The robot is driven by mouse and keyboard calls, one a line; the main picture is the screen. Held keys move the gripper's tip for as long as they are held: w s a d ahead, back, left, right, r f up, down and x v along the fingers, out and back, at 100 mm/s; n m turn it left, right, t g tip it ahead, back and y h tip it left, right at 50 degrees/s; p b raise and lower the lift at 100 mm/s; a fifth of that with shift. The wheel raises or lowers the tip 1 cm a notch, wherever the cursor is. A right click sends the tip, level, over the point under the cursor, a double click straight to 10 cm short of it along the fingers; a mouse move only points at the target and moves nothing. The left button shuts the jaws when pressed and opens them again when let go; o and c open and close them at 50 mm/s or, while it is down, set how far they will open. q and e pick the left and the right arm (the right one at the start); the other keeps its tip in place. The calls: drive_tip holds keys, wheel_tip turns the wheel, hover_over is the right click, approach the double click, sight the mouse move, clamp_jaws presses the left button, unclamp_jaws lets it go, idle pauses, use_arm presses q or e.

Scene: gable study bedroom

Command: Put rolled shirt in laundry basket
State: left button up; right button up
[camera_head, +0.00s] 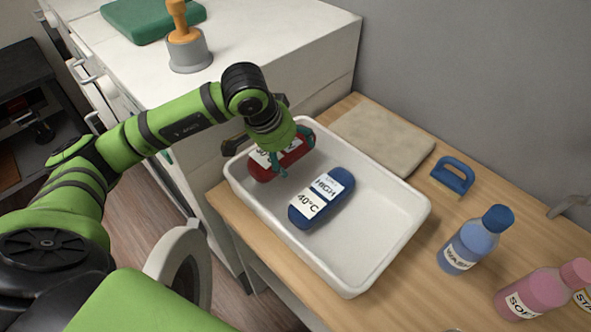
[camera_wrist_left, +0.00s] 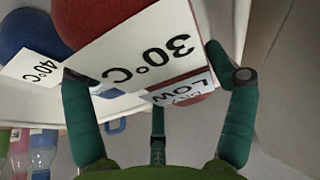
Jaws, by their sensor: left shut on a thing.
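A red rolled shirt (camera_head: 294,160) with white labels lies at the far left end of the white basin (camera_head: 378,249). My left gripper (camera_head: 290,150) is shut on it from above, with teal fingers around it. In the left wrist view the red roll (camera_wrist_left: 95,18) fills the top, its labels reading 30°C and LOW, between the fingers (camera_wrist_left: 155,90). I cannot tell whether it touches the basin floor. A blue roll (camera_head: 325,207) labelled 40°C and HIGH lies in the basin beside it. My right gripper is not in view.
The basin's right part is empty. On the wooden top stand a blue bottle (camera_head: 472,243), a pink bottle (camera_head: 535,292), a blue-handled brush (camera_head: 454,177) and a beige folded cloth (camera_head: 383,138). A white cabinet (camera_head: 290,45) behind bears an orange-handled grey object (camera_head: 187,50) and a green cloth (camera_head: 150,17).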

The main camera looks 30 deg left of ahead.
sight(289, 163)
use_arm(q)
drive_tip(key=shift+x, duration=0.8)
wheel_tip(289, 163, down, 3)
drive_tip(key=shift+s+r+b, duration=0.15)
drive_tip(key=shift+b, duration=0.7)
drive_tip(key=shift+a+f, duration=0.1)
drive_tip(key=shift+f, duration=0.15)
drive_tip(key=shift+r, duration=0.1)
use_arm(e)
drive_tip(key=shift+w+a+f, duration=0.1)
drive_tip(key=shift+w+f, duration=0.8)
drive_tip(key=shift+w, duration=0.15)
use_arm(q)
drive_tip(key=o, duration=1.1)
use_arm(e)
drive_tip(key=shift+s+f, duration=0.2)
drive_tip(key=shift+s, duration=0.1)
